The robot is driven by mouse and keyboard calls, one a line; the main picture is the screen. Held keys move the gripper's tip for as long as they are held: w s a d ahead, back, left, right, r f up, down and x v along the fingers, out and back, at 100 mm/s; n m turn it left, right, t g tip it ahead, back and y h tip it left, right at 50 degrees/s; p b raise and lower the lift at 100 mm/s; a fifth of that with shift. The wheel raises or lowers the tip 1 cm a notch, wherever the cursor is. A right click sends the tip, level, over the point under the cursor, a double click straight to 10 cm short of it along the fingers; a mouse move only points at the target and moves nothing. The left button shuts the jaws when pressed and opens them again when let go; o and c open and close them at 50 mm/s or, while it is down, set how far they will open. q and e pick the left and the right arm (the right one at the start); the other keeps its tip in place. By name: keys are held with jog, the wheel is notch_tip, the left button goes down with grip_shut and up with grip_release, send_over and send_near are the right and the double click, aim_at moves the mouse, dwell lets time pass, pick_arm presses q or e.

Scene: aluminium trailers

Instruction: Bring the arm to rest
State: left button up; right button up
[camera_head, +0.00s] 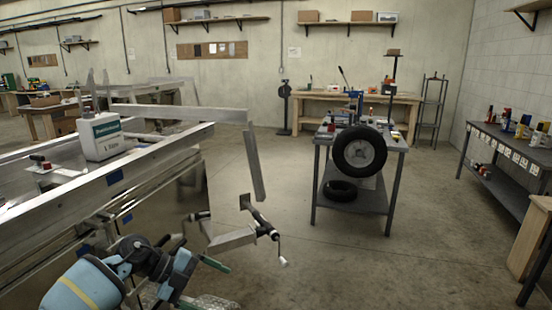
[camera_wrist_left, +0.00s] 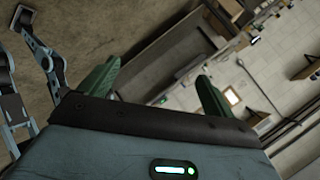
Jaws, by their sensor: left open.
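My left arm (camera_head: 82,288), pale blue with a yellow band, comes in at the lower left of the head view, beside the aluminium trailer. Its dark wrist leads to my left gripper (camera_head: 205,283), whose green fingers show low in the picture near the trailer's crank. In the left wrist view the two green fingers of the left gripper (camera_wrist_left: 160,72) stand wide apart with nothing between them. The gripper is open and empty.
The aluminium trailer (camera_head: 168,150) fills the left, with a white container (camera_head: 100,137) on it. Its crank jack (camera_head: 265,228) stands close to my left gripper. A grey table (camera_head: 394,141) with a tyre (camera_head: 359,150) stands ahead. Open floor (camera_head: 350,265) lies at front right.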

pick_arm(q)
jog(key=s+d+f+n+t+h, duration=0.6)
jog(key=s+d+n+t, duration=0.2)
jog(key=s+d, duration=0.2)
jog(key=s+a+f+n+y, duration=0.4)
jog(key=s+f+n+y, duration=0.1)
jog(key=s, duration=0.5)
jog(key=s+a+f+n+y, duration=0.5)
jog(key=s+f+n, duration=0.2)
jog(key=s, duration=0.3)
jog(key=s+a+f+n+y, duration=0.5)
jog(key=s+f+n, duration=0.1)
jog(key=s, duration=0.4)
jog(key=shift+s+f+n, duration=0.2)
jog(key=shift+f+n, duration=0.2)
jog(key=shift+f, duration=0.25)
